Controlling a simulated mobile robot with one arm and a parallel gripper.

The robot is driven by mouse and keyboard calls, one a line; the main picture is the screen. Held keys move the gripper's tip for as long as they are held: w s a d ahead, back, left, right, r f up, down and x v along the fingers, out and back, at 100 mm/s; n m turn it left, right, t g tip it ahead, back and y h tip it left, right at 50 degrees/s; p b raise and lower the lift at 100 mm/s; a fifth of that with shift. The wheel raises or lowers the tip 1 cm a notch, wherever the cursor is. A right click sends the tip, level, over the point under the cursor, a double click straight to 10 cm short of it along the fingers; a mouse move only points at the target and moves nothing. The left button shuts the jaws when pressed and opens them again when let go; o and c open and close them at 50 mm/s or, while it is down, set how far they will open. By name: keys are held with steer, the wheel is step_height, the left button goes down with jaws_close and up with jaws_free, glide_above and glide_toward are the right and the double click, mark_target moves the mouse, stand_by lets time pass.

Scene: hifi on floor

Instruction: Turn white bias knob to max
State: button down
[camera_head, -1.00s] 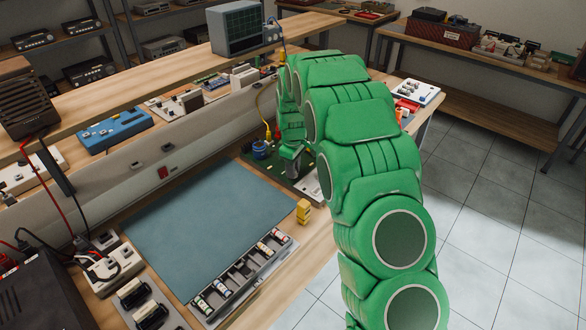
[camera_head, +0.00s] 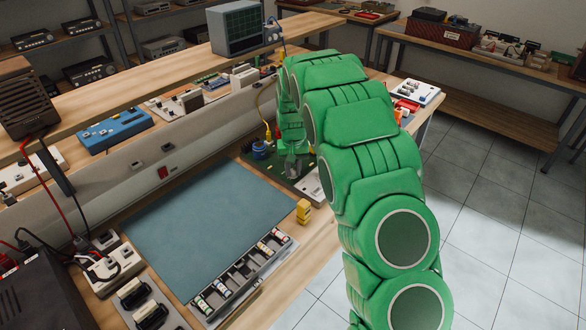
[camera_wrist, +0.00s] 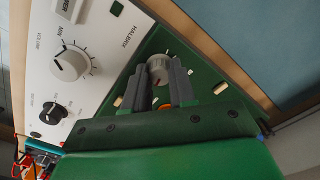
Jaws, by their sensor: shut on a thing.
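In the wrist view a whitish round knob (camera_wrist: 159,64) with a small red mark stands on a green panel (camera_wrist: 203,66) marked with tick lines. The two dark fingers of my gripper (camera_wrist: 161,74) lie on either side of this knob and are shut on it. I cannot read a bias label beside it. In the head view my gripper (camera_head: 292,168) points down at the green board (camera_head: 268,171) on the bench; the knob there is hidden or too small to make out.
A white panel lettered HALBRIX carries a larger white knob (camera_wrist: 69,63) and a black knob (camera_wrist: 53,112) close by. A blue part (camera_head: 260,149) and yellow cable sit beside my gripper. A yellow block (camera_head: 304,211) and parts tray (camera_head: 240,275) border the clear blue mat (camera_head: 205,220).

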mark_target(293, 170)
steer(key=m, duration=0.5)
steer(key=shift+m, duration=0.3)
steer(key=m, duration=0.5)
steer(key=shift+m, duration=0.3)
steer(key=c, duration=0.9)
jaws_free()
steer(key=shift+r, duration=0.1)
step_height(293, 170, up, 7)
steer(key=shift+f, duration=0.1)
steer(key=shift+r, duration=0.4)
